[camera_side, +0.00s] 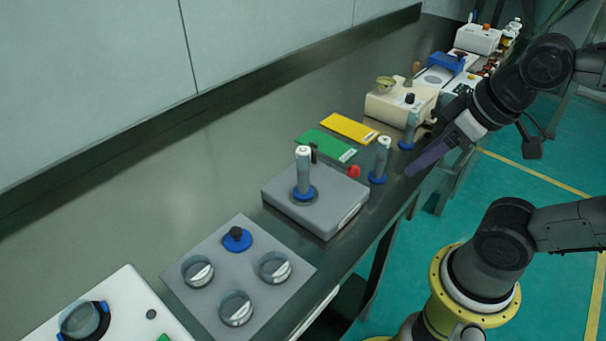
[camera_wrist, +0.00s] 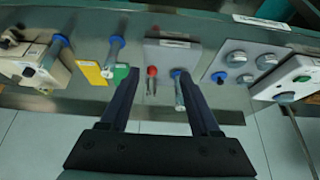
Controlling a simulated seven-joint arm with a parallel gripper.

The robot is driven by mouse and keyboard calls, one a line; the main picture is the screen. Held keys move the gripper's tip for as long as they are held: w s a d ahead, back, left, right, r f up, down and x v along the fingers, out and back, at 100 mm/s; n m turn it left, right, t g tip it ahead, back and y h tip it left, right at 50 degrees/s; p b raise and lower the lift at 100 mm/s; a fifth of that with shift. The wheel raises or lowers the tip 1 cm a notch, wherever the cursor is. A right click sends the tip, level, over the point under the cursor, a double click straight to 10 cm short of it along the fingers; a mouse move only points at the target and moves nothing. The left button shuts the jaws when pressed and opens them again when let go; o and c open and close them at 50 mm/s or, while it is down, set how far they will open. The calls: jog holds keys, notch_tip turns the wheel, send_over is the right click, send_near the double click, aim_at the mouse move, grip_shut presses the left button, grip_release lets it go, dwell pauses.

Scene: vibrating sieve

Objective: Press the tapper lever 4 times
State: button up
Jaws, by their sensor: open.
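The tapper lever with a red ball knob (camera_side: 353,171) sticks out at the back right of a grey box (camera_side: 337,224). A white-topped cylinder (camera_side: 303,170) stands upright in a blue ring on that box. In the wrist view the red knob (camera_wrist: 152,71) appears between my two fingers, nearer the left one. My gripper (camera_side: 412,170) is open and empty, to the right of the knob and apart from it in the side view. Only one dark finger shows clearly there; the wrist view shows both fingers of my gripper (camera_wrist: 158,74).
Two more upright cylinders in blue bases (camera_side: 381,160) (camera_side: 409,128) stand along the bench edge, close to my gripper. Green (camera_side: 326,145) and yellow (camera_side: 350,128) plates lie behind. A cream machine (camera_side: 400,103) is beyond. A grey plate with round dishes (camera_side: 215,300) lies front left.

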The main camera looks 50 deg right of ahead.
grip_shut()
dwell(1.5)
